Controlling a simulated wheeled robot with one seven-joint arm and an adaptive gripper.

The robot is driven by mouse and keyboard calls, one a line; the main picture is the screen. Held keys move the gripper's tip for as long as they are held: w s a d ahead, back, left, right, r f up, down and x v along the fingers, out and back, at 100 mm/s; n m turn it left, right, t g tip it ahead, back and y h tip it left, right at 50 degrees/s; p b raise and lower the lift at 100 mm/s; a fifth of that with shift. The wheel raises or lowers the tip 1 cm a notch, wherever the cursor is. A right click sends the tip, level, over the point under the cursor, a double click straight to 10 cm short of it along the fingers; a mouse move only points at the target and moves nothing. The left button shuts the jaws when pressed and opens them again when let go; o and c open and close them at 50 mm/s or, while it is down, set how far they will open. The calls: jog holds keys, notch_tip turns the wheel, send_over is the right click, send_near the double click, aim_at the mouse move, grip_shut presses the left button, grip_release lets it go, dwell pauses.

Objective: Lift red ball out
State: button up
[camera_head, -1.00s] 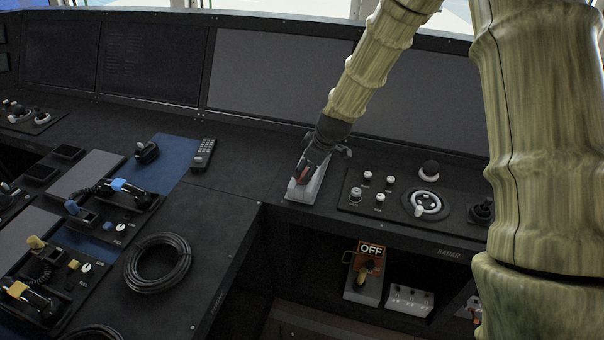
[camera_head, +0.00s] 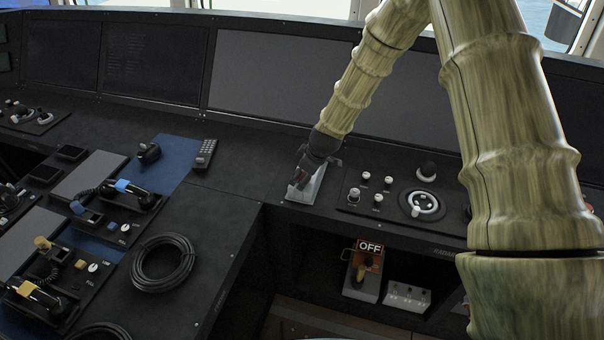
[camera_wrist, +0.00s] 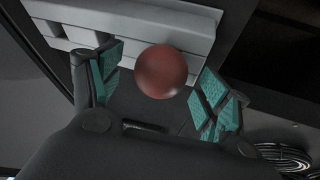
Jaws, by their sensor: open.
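A dull red ball (camera_wrist: 161,71) shows in the wrist view, between and just beyond the two teal-padded fingers of my gripper (camera_wrist: 158,88). The fingers are apart, one on each side of the ball, and I cannot tell whether either touches it. Behind the ball lies a pale grey slotted holder (camera_wrist: 185,25). In the head view my gripper (camera_head: 306,178) points down over the pale holder (camera_head: 308,192) on the console, and the ball is hidden there.
A panel with white knobs and a dial (camera_head: 423,206) lies right of the holder. An OFF-marked box (camera_head: 364,270) and a small white switch box (camera_head: 408,296) sit on the shelf below. A coiled black cable (camera_head: 163,262) and a remote (camera_head: 205,153) lie to the left.

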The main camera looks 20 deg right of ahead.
jog(key=shift+w+f, duration=0.2)
jog(key=shift+f, duration=0.15)
jog(key=shift+c, duration=0.2)
jog(key=c, duration=1.1)
jog(key=shift+r, duration=0.2)
